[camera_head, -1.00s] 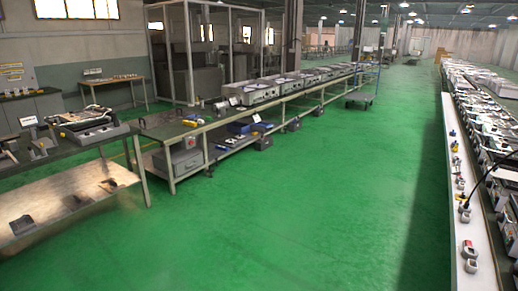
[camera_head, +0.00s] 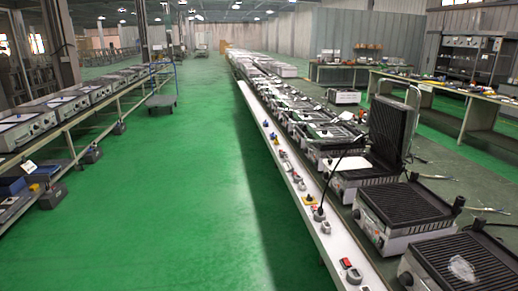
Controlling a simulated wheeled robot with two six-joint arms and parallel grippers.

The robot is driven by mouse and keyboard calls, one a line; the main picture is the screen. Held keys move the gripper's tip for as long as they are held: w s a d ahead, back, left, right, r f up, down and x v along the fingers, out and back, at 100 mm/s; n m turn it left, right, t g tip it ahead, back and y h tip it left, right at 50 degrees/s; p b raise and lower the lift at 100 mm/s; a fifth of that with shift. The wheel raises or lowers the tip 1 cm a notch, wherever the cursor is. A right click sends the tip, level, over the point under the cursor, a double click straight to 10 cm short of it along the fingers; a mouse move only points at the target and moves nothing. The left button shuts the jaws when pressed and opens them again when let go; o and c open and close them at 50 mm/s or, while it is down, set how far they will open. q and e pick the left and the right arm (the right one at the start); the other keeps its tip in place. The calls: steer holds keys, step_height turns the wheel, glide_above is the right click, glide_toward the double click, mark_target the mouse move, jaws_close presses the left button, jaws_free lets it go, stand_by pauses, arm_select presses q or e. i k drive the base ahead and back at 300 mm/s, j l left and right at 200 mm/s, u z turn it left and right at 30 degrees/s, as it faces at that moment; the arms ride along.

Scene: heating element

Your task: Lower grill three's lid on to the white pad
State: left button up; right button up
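One dark ribbed grill lid (camera_head: 388,128) stands raised, nearly upright, on the right of the picture. It rises at the back right of a grill base (camera_head: 350,180) in the row on the long bench. A flat white pad (camera_head: 350,163) lies on that base, to the left of the raised lid and apart from it. I take this to be grill three, but no number is readable. Neither of my grippers is in view.
Nearer on the bench are two grills with dark ribbed plates, one (camera_head: 405,208) and another (camera_head: 470,262) bearing a whitish patch. A white ledge (camera_head: 325,232) with switches and a thin black cable runs along the bench front. Green floor (camera_head: 190,200) to the left is clear.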

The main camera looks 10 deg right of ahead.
mark_target(397, 121)
steer(key=i, duration=0.8)
steer(key=i+z, duration=0.1)
steer(key=i, duration=0.65)
steer(key=i+z, duration=0.1)
steer(key=i, duration=0.7)
steer(key=i+j, duration=0.1)
steer(key=i, duration=0.7)
steer(key=i+j+z, duration=0.1)
steer(key=i, duration=0.65)
